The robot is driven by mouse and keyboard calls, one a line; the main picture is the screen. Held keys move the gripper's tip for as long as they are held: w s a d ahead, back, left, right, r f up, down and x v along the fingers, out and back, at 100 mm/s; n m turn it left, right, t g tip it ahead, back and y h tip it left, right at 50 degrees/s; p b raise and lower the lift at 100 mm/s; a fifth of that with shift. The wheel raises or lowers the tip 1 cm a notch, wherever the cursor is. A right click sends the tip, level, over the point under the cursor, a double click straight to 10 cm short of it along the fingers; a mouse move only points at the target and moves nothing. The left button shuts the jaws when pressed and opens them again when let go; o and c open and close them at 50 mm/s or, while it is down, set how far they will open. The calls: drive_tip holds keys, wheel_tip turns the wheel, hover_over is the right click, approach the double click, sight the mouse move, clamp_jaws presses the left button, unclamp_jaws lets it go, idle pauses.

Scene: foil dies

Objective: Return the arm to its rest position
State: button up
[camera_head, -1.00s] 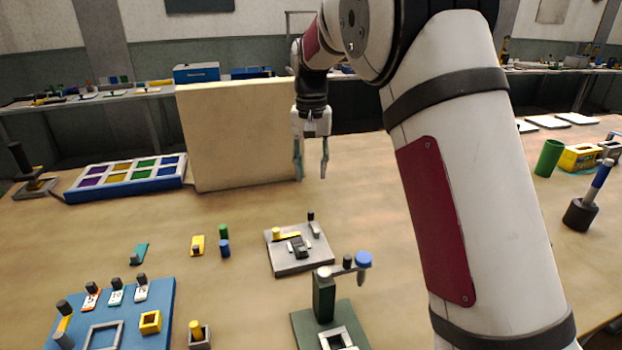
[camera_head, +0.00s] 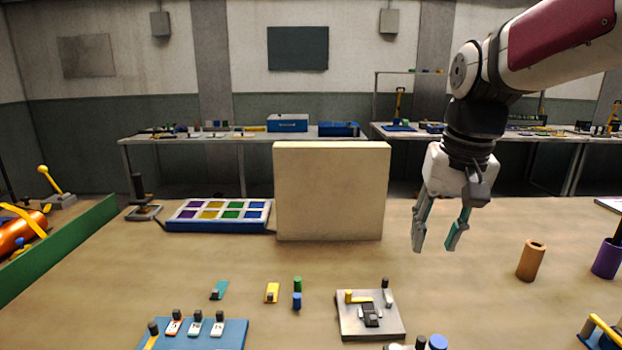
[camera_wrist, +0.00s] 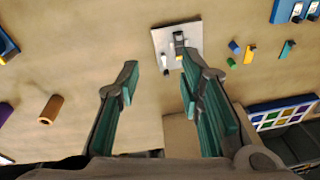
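My gripper (camera_head: 436,236) hangs in the air over the right part of the table, pointing down, with its two teal-padded fingers spread apart and nothing between them. It is to the right of an upright cream panel (camera_head: 331,192). In the wrist view my gripper (camera_wrist: 158,80) shows with bare table between the fingertips. A grey plate with small fixtures (camera_head: 370,330) lies on the table below and to the left of the gripper; it also shows in the wrist view (camera_wrist: 160,48).
A brown cylinder (camera_head: 531,261) and a purple cup (camera_head: 607,259) stand at the right. A tray of coloured compartments (camera_head: 172,225) lies left of the panel. Small green and blue pegs (camera_head: 297,300), a yellow piece (camera_head: 272,293) and a blue board (camera_head: 233,335) are at front left.

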drive_tip(key=s+f+n+t+p, duration=0.1)
drive_tip(key=s+n+t+p, duration=0.1)
drive_tip(key=s, duration=2)
drive_tip(key=shift+a+f+h+p, duration=0.15)
drive_tip(key=shift+f+h+p, duration=0.15)
drive_tip(key=shift+p, duration=0.2)
drive_tip(key=shift+r, duration=0.1)
